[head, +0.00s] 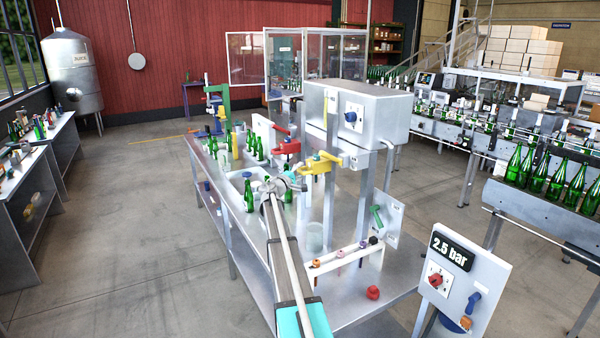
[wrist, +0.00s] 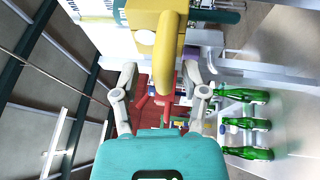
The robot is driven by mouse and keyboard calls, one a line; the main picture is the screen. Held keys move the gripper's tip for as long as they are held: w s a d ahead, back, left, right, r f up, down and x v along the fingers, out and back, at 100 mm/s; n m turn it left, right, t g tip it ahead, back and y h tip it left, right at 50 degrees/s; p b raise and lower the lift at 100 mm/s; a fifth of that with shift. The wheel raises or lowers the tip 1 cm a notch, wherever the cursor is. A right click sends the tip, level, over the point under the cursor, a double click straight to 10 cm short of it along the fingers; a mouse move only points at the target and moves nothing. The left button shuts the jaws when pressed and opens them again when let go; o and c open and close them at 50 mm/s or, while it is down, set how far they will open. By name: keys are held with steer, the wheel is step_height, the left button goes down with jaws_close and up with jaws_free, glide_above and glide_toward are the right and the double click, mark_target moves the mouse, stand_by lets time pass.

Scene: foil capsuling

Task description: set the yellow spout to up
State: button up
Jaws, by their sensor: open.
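My gripper (head: 290,181) is open just left of and below the spout. In the wrist view my gripper (wrist: 161,78) has one finger on each side of the spout end. I cannot tell whether the fingers touch it.
Green bottles (head: 249,195) stand on the steel bench (head: 345,300) near my arm. A rack with small handles (head: 345,262) and a red knob (head: 373,292) are at the front.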

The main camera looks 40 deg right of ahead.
steer(key=shift+f, duration=0.15)
step_height(320, 180, down, 20)
steer(key=b, duration=2)
steer(key=s+a+f+y, duration=0.1)
steer(key=s+a+f, duration=0.1)
steer(key=a, duration=0.7)
steer(key=s+a+f+m+y, duration=0.1)
steer(key=s+a+f, duration=0.1)
steer(key=a, duration=0.7)
steer(key=shift+s+m+g+b, duration=0.3)
steer(key=shift+s+b, duration=0.15)
steer(key=shift+s, duration=0.15)
steer(key=shift+f, duration=0.1)
